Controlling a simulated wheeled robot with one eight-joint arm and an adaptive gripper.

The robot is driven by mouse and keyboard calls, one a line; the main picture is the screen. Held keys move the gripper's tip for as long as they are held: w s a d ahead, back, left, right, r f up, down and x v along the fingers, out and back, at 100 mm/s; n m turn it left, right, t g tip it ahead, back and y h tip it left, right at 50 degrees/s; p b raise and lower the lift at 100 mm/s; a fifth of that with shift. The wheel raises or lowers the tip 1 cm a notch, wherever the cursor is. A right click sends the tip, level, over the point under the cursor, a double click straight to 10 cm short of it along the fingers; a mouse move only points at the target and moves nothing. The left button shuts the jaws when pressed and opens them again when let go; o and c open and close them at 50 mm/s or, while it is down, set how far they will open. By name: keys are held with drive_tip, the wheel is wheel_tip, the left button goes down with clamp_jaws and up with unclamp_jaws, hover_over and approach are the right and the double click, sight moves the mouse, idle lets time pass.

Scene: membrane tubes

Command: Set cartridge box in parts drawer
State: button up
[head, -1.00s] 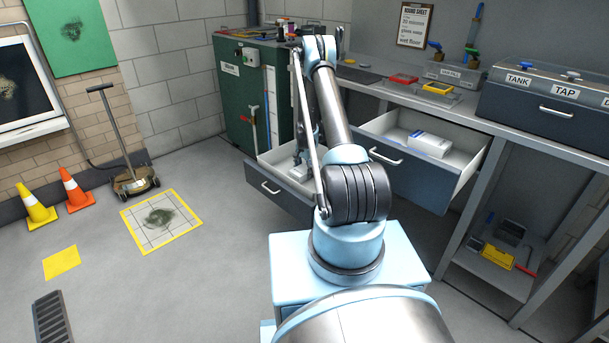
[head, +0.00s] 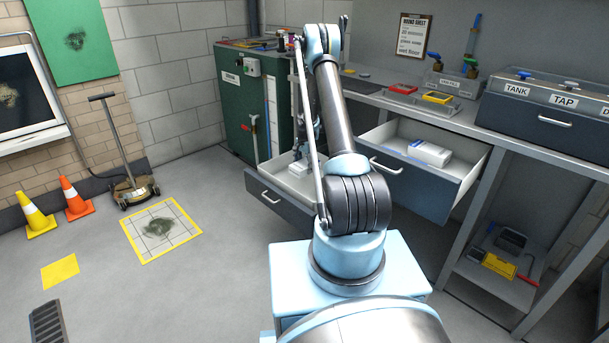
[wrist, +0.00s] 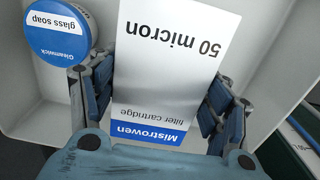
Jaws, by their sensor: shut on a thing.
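The cartridge box (wrist: 170,75) is white with a blue band and reads "Mistrowen filter cartridge 50 micron". In the wrist view my gripper (wrist: 153,100) is shut on it, with a finger at each long side. The box is over or inside a pale drawer (wrist: 20,110); whether it touches the floor I cannot tell. In the head view my gripper is at the open left drawer (head: 268,196), mostly hidden behind my arm. A small white shape (head: 299,168) shows there. No drawer label is readable.
A round blue-and-white glass soap tin (wrist: 58,30) lies in the same drawer, left of the box. A second open drawer (head: 415,188) to the right holds a white-and-blue box (head: 430,153). The worktop (head: 400,97) runs above both drawers.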

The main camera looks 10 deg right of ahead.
sight(305, 163)
drive_tip(key=r, duration=0.8)
drive_tip(key=shift+s+r, duration=0.3)
drive_tip(key=s+r+n, duration=0.3)
drive_tip(key=s+n, duration=0.7)
drive_tip(key=s, duration=0.5)
drive_tip(key=shift+s+r+n, duration=0.2)
drive_tip(key=shift+r+n, duration=0.15)
drive_tip(key=shift+n, duration=0.05)
drive_tip(key=shift+a, duration=0.1)
